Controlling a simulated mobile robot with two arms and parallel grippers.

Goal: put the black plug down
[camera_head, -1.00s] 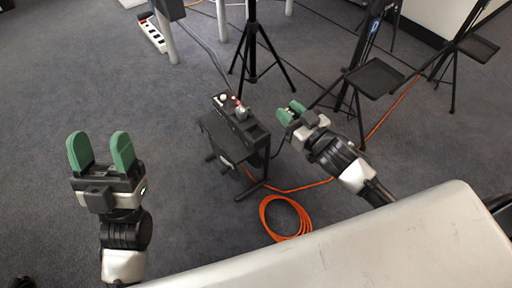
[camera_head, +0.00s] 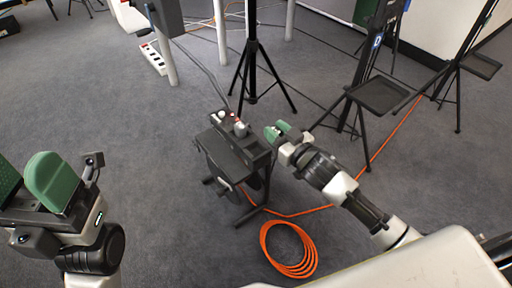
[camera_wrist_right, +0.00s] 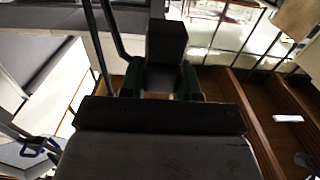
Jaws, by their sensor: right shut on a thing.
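My right gripper (camera_head: 277,132) is beside the upper right edge of a black stand (camera_head: 237,152) with a control box on top. In the right wrist view, its green fingers are shut on a dark block, which looks like the black plug (camera_wrist_right: 166,42). The plug is too small to make out in the head view. A dark cable (camera_wrist_right: 117,30) shows beside it in the wrist view. My left gripper (camera_head: 30,180) is at the lower left of the head view, its green fingers apart and nothing seen between them.
An orange cable coil (camera_head: 288,250) lies on the grey carpet below the stand. A black tripod (camera_head: 252,75) stands behind it. Another stand with a small tray (camera_head: 380,95) is to the right. A white power strip (camera_head: 153,59) lies at the upper left. Carpet between left gripper and stand is clear.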

